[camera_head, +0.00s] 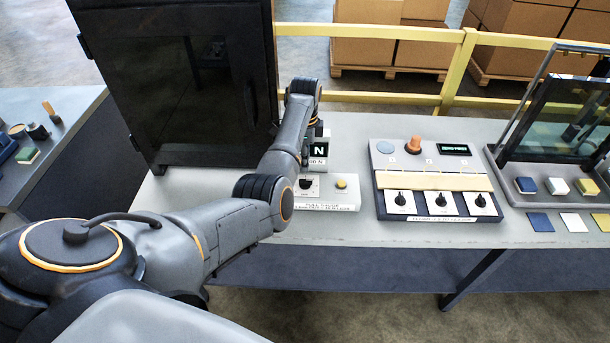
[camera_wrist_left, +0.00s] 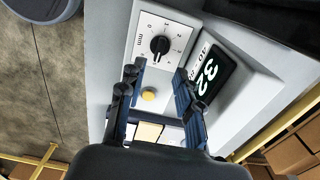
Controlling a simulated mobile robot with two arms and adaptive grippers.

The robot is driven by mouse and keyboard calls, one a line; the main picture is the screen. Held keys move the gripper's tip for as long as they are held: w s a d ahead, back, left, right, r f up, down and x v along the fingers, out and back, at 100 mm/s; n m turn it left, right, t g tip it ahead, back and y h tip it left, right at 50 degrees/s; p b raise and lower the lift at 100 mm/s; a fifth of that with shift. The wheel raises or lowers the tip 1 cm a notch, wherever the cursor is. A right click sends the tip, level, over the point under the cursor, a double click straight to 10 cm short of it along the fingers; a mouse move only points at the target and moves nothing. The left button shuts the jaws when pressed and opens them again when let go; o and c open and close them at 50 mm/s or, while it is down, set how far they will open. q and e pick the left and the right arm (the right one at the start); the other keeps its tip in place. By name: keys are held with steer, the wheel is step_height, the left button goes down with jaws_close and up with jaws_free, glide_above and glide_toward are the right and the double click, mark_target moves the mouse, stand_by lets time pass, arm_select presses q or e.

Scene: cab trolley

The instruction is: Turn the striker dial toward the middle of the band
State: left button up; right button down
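The striker dial is a black knob (camera_wrist_left: 160,45) on a white plate marked with numbers and "mm" in the left wrist view. In the head view I take it to be the small dark knob (camera_head: 307,184) on the low pale box, partly covered by my left arm. My left gripper (camera_wrist_left: 158,78) is open and empty; its two fingers are apart and extend toward the dial plate, with the knob beyond them, seemingly untouched. The fingertips are hidden behind my arm in the head view. The knob's exact setting is too small to read. My right gripper is not in view.
A yellow button (camera_head: 341,184) sits beside the dial, and a black sign with white characters (camera_head: 319,150) stands behind. A three-knob panel (camera_head: 436,237) is to the right. A tall black cabinet (camera_head: 175,85) stands left. Trays with coloured blocks (camera_head: 525,185) are at far right.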

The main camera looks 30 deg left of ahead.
mark_target(305, 180)
arm_select(q)
step_height(305, 180, down, 8)
steer(key=shift+f+b, duration=0.15)
steer(key=shift+b, duration=0.2)
jaws_close()
